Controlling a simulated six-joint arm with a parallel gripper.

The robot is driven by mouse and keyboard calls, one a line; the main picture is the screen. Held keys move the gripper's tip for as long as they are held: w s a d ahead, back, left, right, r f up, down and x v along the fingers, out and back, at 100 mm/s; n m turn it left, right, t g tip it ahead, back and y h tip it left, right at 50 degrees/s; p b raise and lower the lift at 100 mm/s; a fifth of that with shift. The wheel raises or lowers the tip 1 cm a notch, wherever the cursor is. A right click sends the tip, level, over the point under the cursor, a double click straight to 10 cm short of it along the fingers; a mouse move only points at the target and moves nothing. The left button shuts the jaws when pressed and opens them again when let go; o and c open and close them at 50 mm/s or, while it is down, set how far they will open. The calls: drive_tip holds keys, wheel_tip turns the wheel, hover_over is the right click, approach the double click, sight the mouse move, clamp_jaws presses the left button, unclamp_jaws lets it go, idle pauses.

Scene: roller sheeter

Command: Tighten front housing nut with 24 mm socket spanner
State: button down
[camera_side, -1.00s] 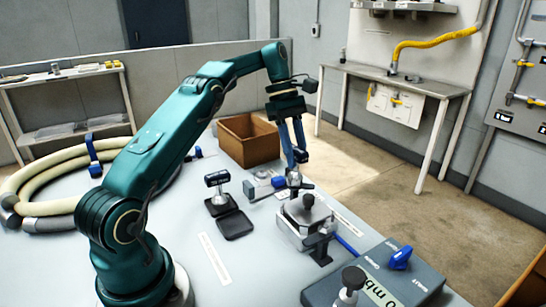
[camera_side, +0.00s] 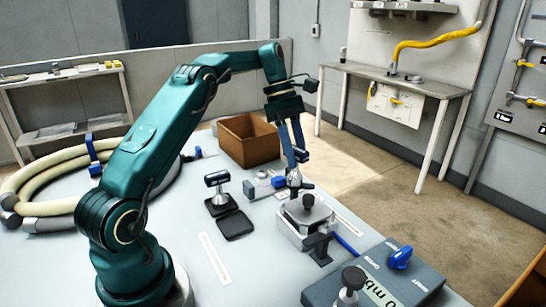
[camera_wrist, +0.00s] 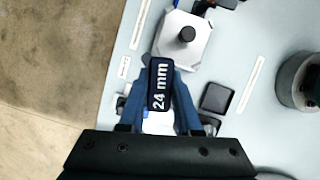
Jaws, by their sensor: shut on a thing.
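My gripper (camera_side: 299,156) is shut on the dark handle of the 24 mm socket spanner (camera_wrist: 160,84), whose white "24 mm" label faces the wrist camera. In the side view the spanner (camera_side: 294,178) hangs nearly upright, its lower end at the back edge of the grey metal housing (camera_side: 292,228). The housing has a pale top plate and a dark round knob (camera_side: 308,201); it also shows ahead of the spanner in the wrist view (camera_wrist: 167,47). I cannot make out the front nut or tell whether the socket touches it.
A grey and blue part (camera_side: 264,186) lies behind the housing. A brown box (camera_side: 249,141), a cream hose (camera_side: 40,183) and a grey unit with a blue knob (camera_side: 399,259) surround it.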

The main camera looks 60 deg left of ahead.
drive_tip(key=shift+r, duration=0.2)
idle(0.4)
drive_tip(key=shift+r, duration=1.2)
drive_tip(key=c, duration=1.3)
unclamp_jaws()
clamp_jaws()
drive_tip(key=shift+n, duration=0.5)
